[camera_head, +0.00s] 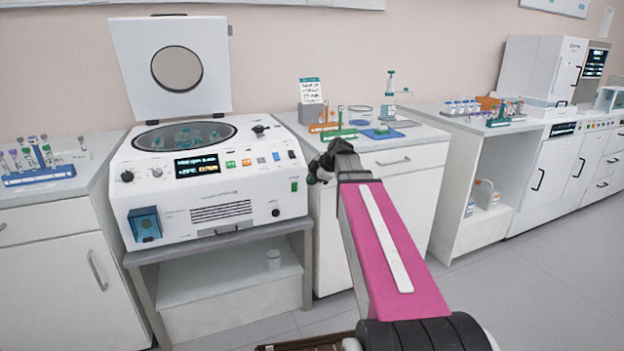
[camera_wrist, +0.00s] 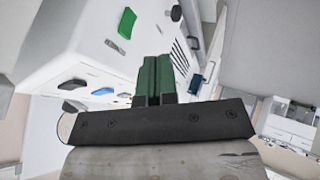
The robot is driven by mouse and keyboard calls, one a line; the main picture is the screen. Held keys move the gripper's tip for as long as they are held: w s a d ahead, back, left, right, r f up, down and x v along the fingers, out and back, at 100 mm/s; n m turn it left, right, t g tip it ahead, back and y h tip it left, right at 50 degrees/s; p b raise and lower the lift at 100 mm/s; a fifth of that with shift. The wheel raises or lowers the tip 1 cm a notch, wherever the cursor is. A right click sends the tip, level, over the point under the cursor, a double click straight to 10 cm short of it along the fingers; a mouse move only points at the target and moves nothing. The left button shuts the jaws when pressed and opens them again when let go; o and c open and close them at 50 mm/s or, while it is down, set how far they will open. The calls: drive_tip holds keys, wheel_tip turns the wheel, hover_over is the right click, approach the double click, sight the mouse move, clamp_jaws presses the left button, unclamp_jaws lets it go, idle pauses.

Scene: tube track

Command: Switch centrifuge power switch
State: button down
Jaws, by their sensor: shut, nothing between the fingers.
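The white centrifuge (camera_head: 215,192) stands on a grey stand at left-centre in the head view, its round-windowed lid (camera_head: 172,65) raised. A small green switch (camera_head: 294,186) is on the right part of its front face. The green switch also shows at the top of the wrist view (camera_wrist: 127,22). My gripper (camera_head: 318,172) is just right of the centrifuge front in the head view. In the wrist view its green fingers (camera_wrist: 155,68) are shut together and empty, beside the white front. They appear apart from the switch; the exact gap is unclear.
The centrifuge front also has a dark display (camera_head: 197,165), a row of small buttons and a blue box (camera_head: 144,224). A tube rack (camera_head: 40,176) is on the left counter. The right counter (camera_head: 408,139) holds racks and a bottle. Open floor lies right of my arm.

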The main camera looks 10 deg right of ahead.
sight(293, 185)
drive_tip(key=w+a+f, duration=0.2)
drive_tip(key=w+f, duration=0.1)
drive_tip(key=w+a+f, duration=0.1)
drive_tip(key=w+f, duration=0.1)
drive_tip(key=shift+w+a+f, duration=0.1)
drive_tip(key=shift+a, duration=0.3)
drive_tip(key=shift+w+a, duration=0.2)
drive_tip(key=shift+w, duration=0.55)
drive_tip(key=shift+w+r, duration=0.25)
drive_tip(key=shift+w, duration=0.15)
drive_tip(key=shift+s, duration=0.1)
drive_tip(key=shift+r, duration=0.2)
drive_tip(key=shift+r, duration=0.6)
